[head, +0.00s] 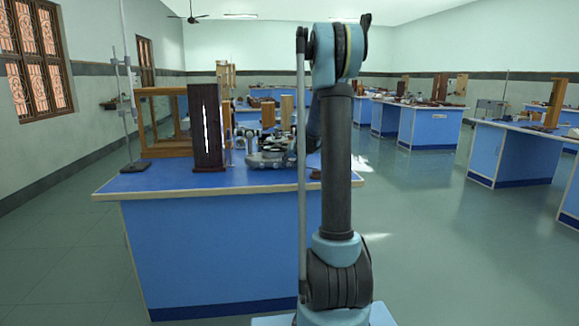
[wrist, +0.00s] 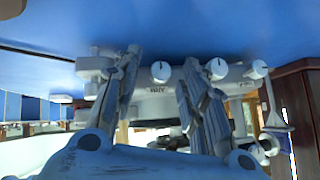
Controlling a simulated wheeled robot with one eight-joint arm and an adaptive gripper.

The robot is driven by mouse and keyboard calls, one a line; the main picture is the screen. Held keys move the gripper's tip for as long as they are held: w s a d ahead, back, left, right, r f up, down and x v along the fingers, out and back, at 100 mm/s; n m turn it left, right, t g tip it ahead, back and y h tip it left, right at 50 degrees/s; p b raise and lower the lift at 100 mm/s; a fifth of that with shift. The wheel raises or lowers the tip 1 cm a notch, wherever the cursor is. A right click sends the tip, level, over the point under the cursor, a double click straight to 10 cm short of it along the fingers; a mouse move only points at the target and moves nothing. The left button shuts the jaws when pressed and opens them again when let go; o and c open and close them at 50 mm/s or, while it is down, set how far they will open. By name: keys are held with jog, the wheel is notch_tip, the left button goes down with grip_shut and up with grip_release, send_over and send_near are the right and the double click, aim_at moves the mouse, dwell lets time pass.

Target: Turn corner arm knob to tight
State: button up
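The spectrometer (head: 268,150), a grey-white instrument, stands on the near blue bench, partly behind my arm in the head view. In the wrist view, which looks upside down, its pale body (wrist: 155,105) carries round white knobs with dark marks: one in the middle (wrist: 160,71), one right of it (wrist: 217,68) and one at the far right (wrist: 257,70). I cannot tell which is the corner arm knob. My gripper (wrist: 161,56) is open, its two fingers apart. The middle knob shows between the fingertips; contact cannot be told. The head view hides the gripper behind my arm.
The blue bench top (head: 165,180) has free room at its front. A dark wooden upright block (head: 206,127), a wooden case (head: 155,122) and a metal stand (head: 131,100) are left of the spectrometer. Other benches (head: 430,127) stand to the right across open floor.

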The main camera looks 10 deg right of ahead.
grip_shut()
jog(key=shift+d, duration=0.1)
jog(key=m+y, duration=0.1)
jog(key=y, duration=0.1)
jog(key=shift+d+f+m+y, duration=0.15)
jog(key=shift+d+m+y, duration=0.2)
jog(key=shift+m+y, duration=0.05)
jog(key=shift+d+f+m+t+y, duration=0.15)
jog(key=shift+m+t+y, duration=0.35)
jog(key=shift+y, duration=0.4)
jog(key=shift+d+f+m+t+y, duration=0.1)
jog(key=shift+m+t+y, duration=0.2)
jog(key=shift+m+y, duration=0.5)
grip_release()
jog(key=shift+y, duration=0.3)
